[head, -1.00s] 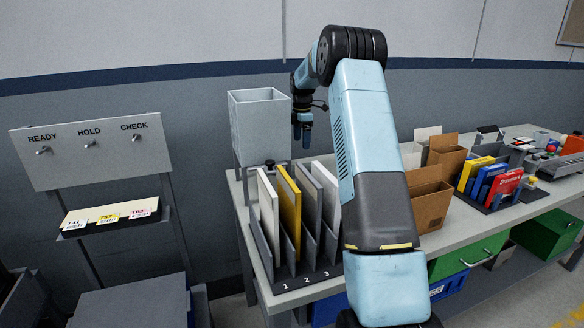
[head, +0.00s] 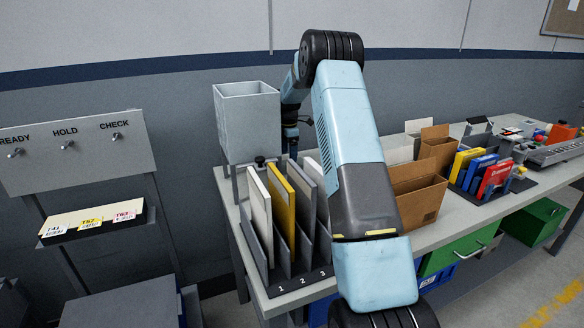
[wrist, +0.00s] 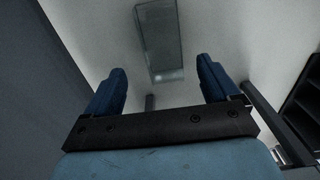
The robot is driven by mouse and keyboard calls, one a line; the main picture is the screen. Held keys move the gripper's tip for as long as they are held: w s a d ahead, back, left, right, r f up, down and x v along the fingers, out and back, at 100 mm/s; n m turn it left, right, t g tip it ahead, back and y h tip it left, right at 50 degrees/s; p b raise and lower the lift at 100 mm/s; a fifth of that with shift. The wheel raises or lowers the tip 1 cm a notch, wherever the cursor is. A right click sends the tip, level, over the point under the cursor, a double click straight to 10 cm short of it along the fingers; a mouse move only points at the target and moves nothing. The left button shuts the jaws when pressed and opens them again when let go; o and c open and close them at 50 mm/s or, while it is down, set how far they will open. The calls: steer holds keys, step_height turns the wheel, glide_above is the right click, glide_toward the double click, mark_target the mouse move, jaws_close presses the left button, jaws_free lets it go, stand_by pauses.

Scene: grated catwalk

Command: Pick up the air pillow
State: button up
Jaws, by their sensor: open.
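A narrow, see-through grey rectangle with a bright glint, which looks like the air pillow (wrist: 160,42), lies on a pale surface in the wrist view. It is ahead of my gripper (wrist: 162,88), between the lines of its two blue fingers and apart from them. The fingers are spread with nothing between them. In the head view my gripper (head: 292,150) points down over the bench, behind the numbered rack and right of the grey bin. The rack and my arm partly hide it, and I cannot make out the pillow there.
The numbered rack (head: 307,283) holds upright panels in front of my gripper. The open grey bin (head: 250,125) stands close on its left. Cardboard boxes (head: 418,200) and colored binders (head: 492,178) stand to the right on the bench (head: 470,225).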

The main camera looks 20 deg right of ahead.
steer(key=f, duration=0.5)
steer(key=shift+s+a, duration=0.2)
steer(key=c, duration=1)
